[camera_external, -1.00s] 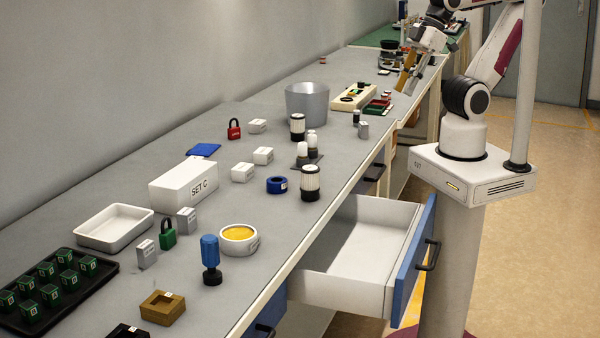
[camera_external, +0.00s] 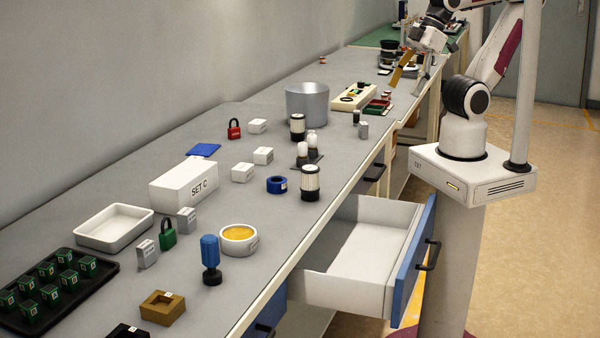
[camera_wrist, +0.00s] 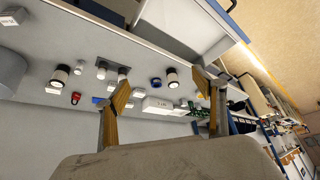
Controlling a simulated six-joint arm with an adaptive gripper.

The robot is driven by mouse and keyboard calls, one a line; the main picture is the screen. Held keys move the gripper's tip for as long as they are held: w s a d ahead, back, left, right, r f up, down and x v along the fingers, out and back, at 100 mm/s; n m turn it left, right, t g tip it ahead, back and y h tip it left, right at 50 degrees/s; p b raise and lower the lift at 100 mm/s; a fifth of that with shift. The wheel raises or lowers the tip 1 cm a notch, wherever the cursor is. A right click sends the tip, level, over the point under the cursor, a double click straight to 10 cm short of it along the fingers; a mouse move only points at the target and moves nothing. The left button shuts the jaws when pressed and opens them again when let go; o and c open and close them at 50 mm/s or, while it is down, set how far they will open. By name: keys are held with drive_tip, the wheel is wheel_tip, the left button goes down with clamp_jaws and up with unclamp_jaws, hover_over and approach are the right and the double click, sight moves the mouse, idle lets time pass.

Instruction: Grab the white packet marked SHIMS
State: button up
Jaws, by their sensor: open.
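Several small white boxes stand on the grey bench: one by the red padlock (camera_external: 257,126), and two nearer ones, a middle box (camera_external: 263,155) and a front box (camera_external: 243,172). I cannot read SHIMS on any of them, so I cannot tell which is the packet. My gripper (camera_external: 410,80) is open and empty at the far end of the bench, above its right edge and well away from these boxes. In the wrist view its two orange-brown fingers (camera_wrist: 160,80) are spread wide, with nothing between them.
A large SET C box (camera_external: 184,190), a white tray (camera_external: 114,228) and a metal bucket (camera_external: 307,104) stand on the bench. Dark-and-white cylinders (camera_external: 310,183) stand near the front edge. An open drawer (camera_external: 362,240) juts out. Bare bench lies left of the bucket.

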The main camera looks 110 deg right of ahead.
drive_tip(key=w+d+f+m+t+h, duration=0.1)
drive_tip(key=w+d, duration=0.3)
drive_tip(key=w, duration=0.6)
drive_tip(key=w+d+f+t, duration=0.15)
drive_tip(key=w+d, duration=0.25)
drive_tip(key=w, duration=0.6)
drive_tip(key=w+d+f+m+t+h, duration=0.1)
drive_tip(key=w+d, duration=0.3)
drive_tip(key=w, duration=0.6)
drive_tip(key=w+d+f+t, duration=0.1)
drive_tip(key=w+d+f, duration=0.3)
drive_tip(key=f, duration=0.1)
drive_tip(key=w+d+f+t+h, duration=0.1)
drive_tip(key=w+d+f, duration=0.4)
drive_tip(key=w+d+f+m+t, duration=0.1)
drive_tip(key=w+d+f, duration=0.3)
drive_tip(key=f, duration=0.2)
drive_tip(key=shift+w+d+t+h, duration=0.2)
drive_tip(key=shift+w+t+h, duration=0.05)
drive_tip(key=shift+h, duration=0.05)
drive_tip(key=shift+w+d+f, duration=0.15)
drive_tip(key=shift+d+f, duration=0.25)
drive_tip(key=shift+f, duration=0.35)
drive_tip(key=shift+x, duration=1.3)
drive_tip(key=shift+r, duration=0.1)
drive_tip(key=shift+r+x, duration=0.15)
drive_tip(key=shift+x, duration=1.15)
drive_tip(key=shift+r+x, duration=0.15)
drive_tip(key=shift+x, duration=1.15)
